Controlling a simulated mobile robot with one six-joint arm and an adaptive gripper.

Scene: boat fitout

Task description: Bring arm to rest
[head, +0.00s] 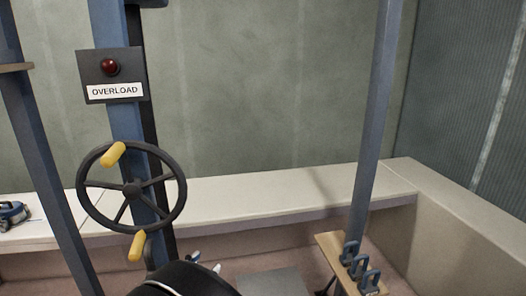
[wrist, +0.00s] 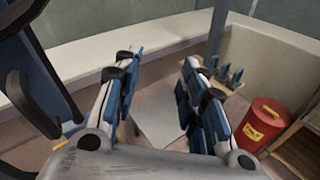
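My gripper (wrist: 158,68) is open in the wrist view, its two blue and white fingers spread apart with nothing between them. Pale floor shows through the gap. In the head view a dark rounded part of my arm is at the bottom edge, left of centre, and most of the arm is out of frame. A black handwheel (head: 131,188) with two yellow grips stands on a blue post, above and left of that part.
A red OVERLOAD lamp (head: 110,67) sits on a panel above the wheel. A wooden shelf (head: 331,252) with several blue shackles stands at right. A red bin (wrist: 262,127) is right of my gripper. A pale bench (head: 260,193) runs along the wall. A blue tool (head: 13,213) lies far left.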

